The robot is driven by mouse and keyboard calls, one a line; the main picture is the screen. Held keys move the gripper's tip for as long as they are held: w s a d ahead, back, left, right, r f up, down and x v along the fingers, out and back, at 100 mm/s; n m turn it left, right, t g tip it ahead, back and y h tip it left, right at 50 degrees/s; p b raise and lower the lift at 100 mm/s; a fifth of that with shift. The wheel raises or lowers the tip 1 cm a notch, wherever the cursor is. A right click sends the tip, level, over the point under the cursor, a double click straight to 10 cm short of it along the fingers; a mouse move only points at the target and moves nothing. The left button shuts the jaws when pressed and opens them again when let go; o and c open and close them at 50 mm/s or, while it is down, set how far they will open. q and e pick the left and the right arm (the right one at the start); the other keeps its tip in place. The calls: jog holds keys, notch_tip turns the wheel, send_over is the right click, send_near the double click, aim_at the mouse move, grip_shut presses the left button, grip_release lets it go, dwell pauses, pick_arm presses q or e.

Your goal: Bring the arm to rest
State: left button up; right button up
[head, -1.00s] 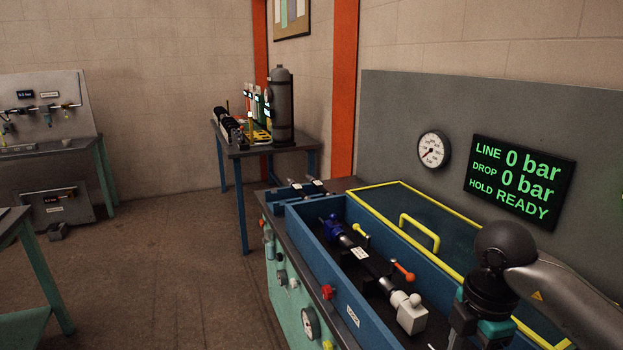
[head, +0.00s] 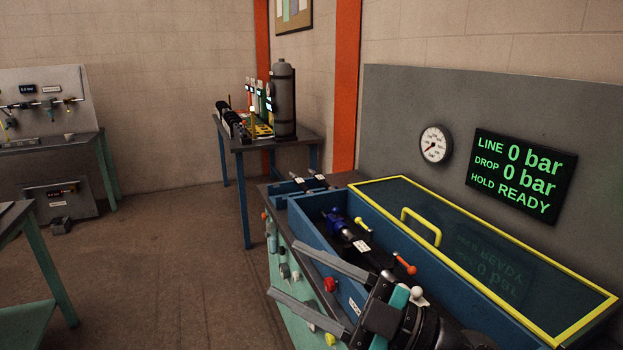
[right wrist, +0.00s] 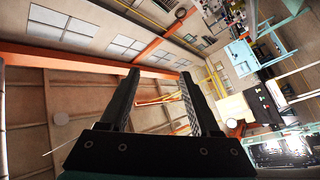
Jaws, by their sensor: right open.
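My right gripper (head: 285,269) is in the lower middle of the head view, with its arm at the bottom right. Its two long grey fingers are spread wide and point left, over the front edge of the blue test trough (head: 352,296). Nothing is between them. In the right wrist view the fingers (right wrist: 160,76) stand apart and empty against the ceiling and far wall. My gripper hides part of the trough. The hose assembly with a blue fitting (head: 337,219) lies in the trough, behind my gripper. My left gripper is not in view.
A clear yellow-framed lid (head: 480,260) with a yellow handle (head: 421,222) is beside the trough. The display (head: 518,174) reads 0 bar and READY. A gauge (head: 436,144) hangs beside it. A table (head: 265,148) with a grey cylinder stands behind. The floor at left is open.

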jog(key=w+d+m+t+h, duration=0.5)
jog(key=d+m+t+h, duration=0.5)
jog(key=m+t, duration=0.3)
jog(key=s+d+f+m+g+h, duration=0.2)
jog(key=d+f+m+g+h, duration=0.3)
jog(key=d+f+m+h, duration=0.45)
jog(key=s+a+f+n+g, duration=0.25)
jog(key=s+f+g, duration=1.05)
jog(key=s+f, duration=0.7)
notch_tip(320, 180, down, 26)
jog(key=s+f+g+b, duration=0.1)
jog(key=s+b, duration=0.1)
jog(key=b, duration=0.2)
pick_arm(q)
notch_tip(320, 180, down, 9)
jog(key=b, duration=0.4)
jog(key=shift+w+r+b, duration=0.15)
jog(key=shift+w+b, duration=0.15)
jog(key=shift+b, duration=0.05)
pick_arm(e)
jog(key=s+d+f+g, duration=0.1)
jog(key=s+d+f, duration=0.2)
jog(key=s+f, duration=1.2)
jog(key=shift+s+f+n+g, duration=0.3)
jog(key=shift+s+f, duration=0.1)
jog(key=shift+f, duration=1.1)
jog(key=shift+c, duration=0.2)
